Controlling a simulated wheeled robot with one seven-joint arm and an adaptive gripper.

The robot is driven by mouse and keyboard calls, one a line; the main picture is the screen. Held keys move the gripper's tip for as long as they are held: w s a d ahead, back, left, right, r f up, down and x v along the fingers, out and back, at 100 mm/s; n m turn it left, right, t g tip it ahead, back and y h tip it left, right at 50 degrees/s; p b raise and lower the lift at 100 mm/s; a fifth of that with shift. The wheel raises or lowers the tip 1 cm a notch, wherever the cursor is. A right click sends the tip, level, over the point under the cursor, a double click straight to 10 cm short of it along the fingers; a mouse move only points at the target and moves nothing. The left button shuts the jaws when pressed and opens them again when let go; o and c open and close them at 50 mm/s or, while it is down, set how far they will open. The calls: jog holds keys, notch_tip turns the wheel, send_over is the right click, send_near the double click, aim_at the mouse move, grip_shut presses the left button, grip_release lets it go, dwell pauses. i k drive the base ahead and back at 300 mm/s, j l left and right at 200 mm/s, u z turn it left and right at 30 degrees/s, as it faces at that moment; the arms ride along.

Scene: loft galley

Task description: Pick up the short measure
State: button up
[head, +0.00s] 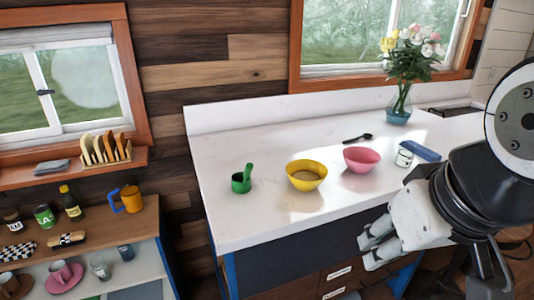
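No thing in view is plainly marked as the short measure. A small clear glass (404,158) with markings stands upright on the right part of the white counter, close to my arm. A small green cup (241,182) with a green handle sticking up stands at the counter's left. I cannot tell which of these is the measure. My gripper (366,251) is in front of the counter's front edge, below and left of the clear glass, and apart from both. Its two fingers look spread with nothing between them.
A yellow bowl (306,176) and a pink bowl (361,160) stand between the green cup and the glass. A black spoon (357,138), a blue item (420,150) and a flower vase (398,105) are farther back. The white counter (265,222) is clear along its front left.

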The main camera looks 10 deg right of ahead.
aim_at(406, 152)
jog(key=z, duration=0.75)
jog(key=i+z, duration=0.45)
jog(key=i+l, duration=0.05)
